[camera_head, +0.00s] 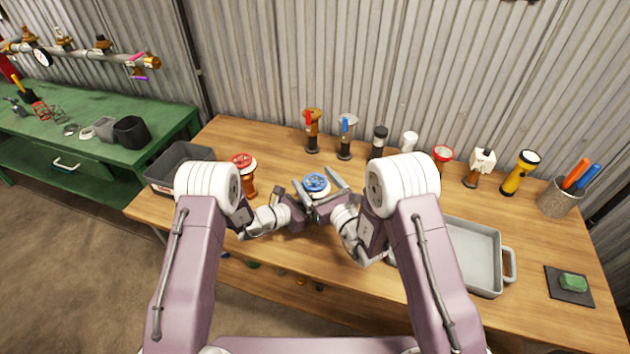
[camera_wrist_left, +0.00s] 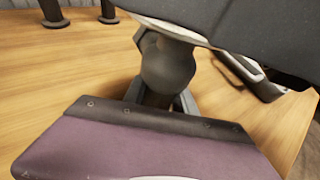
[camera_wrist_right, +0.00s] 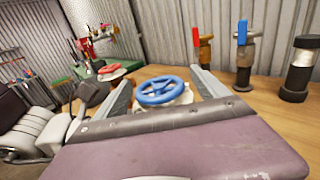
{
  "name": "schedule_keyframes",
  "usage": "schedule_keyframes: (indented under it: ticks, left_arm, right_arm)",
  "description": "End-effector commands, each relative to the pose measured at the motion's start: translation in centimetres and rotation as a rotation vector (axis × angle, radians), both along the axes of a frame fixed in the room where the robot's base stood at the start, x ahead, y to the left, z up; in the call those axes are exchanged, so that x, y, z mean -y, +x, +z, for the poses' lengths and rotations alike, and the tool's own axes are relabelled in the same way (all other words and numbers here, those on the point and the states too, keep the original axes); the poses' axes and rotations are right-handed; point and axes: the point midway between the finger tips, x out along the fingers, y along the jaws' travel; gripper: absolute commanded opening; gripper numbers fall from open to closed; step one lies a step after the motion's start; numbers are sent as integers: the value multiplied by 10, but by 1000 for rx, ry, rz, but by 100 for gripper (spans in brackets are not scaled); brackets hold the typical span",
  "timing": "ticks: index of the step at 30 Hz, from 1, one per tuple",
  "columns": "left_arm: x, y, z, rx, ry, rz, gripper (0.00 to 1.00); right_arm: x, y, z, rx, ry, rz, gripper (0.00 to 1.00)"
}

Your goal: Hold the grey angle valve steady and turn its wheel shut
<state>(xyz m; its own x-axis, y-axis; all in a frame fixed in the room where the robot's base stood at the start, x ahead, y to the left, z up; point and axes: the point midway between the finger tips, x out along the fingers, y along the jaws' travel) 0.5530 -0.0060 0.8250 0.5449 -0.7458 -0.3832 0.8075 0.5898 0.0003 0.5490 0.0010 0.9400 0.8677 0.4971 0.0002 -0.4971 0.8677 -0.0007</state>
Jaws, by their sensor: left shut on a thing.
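The grey angle valve has a blue wheel (camera_head: 316,183) on top, near the middle of the wooden table. The wheel also shows in the right wrist view (camera_wrist_right: 162,91). The valve's grey body (camera_wrist_left: 167,70) shows upright in the left wrist view, its top hidden by my right gripper. My left gripper (camera_head: 298,208) is shut on the body, low and from the left. My right gripper (camera_head: 318,181) is open at wheel height, with one finger on each side of the wheel. In the right wrist view, gaps show between wheel and fingers.
A red-wheeled brass valve (camera_head: 245,174) stands left, near a dark grey bin (camera_head: 165,186). Several valves and fittings, including a red-levered one (camera_head: 312,130), line the back. A green bench (camera_head: 80,150) stands far left.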

Motion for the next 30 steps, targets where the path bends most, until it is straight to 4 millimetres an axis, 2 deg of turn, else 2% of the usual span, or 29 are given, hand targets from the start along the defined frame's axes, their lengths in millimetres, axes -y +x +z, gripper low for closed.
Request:
schedule_keyframes:
  ticks: [5, 12, 16, 26, 30]
  left_arm:
    - [0, 0, 0, 0, 0, 1, 0]
    - [0, 0, 0, 0, 0, 2, 0]
    - [0, 0, 0, 0, -1, 2, 0]
    - [0, 1, 0, 0, -1, 2, 0]
    - [0, 1, 0, 0, -1, 2, 0]
  right_arm:
    - [4, -7, -1, -2, -1, 0, 83]
    - [29, -48, -1, -4, 0, -2, 83]
    - [36, -62, -1, -2, 0, -1, 83]
    - [37, -65, 0, 1, 3, 2, 83]
    - [32, -48, 10, 32, 86, 82, 83]
